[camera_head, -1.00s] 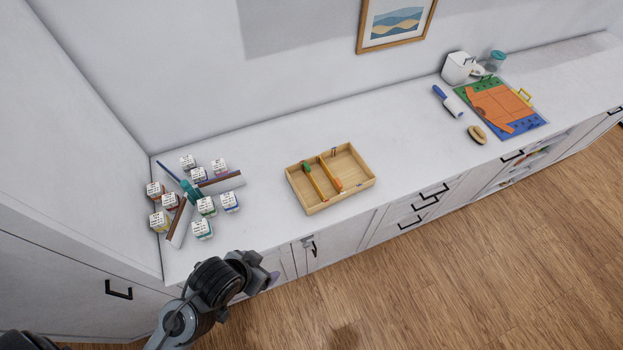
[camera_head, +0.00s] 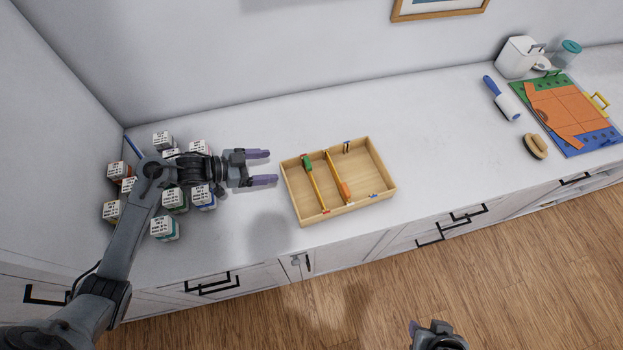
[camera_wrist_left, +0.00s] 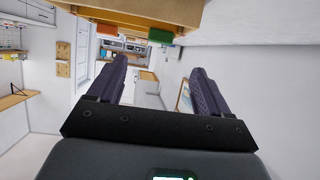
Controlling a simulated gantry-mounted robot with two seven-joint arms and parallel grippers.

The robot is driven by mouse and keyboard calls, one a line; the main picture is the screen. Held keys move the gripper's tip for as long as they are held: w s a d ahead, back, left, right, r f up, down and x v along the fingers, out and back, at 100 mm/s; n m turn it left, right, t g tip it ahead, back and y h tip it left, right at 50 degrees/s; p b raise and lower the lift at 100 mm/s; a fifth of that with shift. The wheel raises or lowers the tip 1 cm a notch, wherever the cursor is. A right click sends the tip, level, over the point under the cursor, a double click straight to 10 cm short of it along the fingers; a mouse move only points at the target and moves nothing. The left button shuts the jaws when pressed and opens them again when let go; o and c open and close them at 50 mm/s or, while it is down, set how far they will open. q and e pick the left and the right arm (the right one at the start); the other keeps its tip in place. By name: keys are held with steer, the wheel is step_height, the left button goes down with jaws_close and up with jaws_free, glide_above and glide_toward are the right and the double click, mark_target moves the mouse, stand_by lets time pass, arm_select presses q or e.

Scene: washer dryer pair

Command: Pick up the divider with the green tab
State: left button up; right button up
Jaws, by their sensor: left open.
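The divider with the green tab (camera_head: 316,188) stands in the left part of an open wooden box (camera_head: 390,180). Its green tab (camera_head: 308,164) is at the back end. A second divider (camera_head: 335,170) with an orange tab (camera_head: 345,189) near the front stands to its right. My left gripper (camera_head: 272,167) is open and empty, just left of the box, fingers pointing right. The left wrist view shows the box (camera_wrist_left: 180,10) at the top, with the green tab (camera_wrist_left: 160,36) beyond the fingers. My right gripper (camera_head: 430,330) is partly cut off at the bottom edge.
Several labelled jars (camera_head: 164,229) stand at the left under my left arm. A lint roller (camera_head: 503,98), a brush (camera_head: 535,146) and a coloured board (camera_head: 570,115) lie at the right. The counter between them and the box is clear.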

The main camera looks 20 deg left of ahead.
mark_target(306, 162)
arm_select(q)
steer(key=shift+r+x, duration=0.15)
steer(key=shift+x, duration=2.65)
steer(key=shift+r+x, duration=0.1)
steer(key=shift+x, duration=2.65)
steer(key=shift+w, duration=0.15)
steer(key=c, duration=1.1)
steer(key=shift+c, duration=0.2)
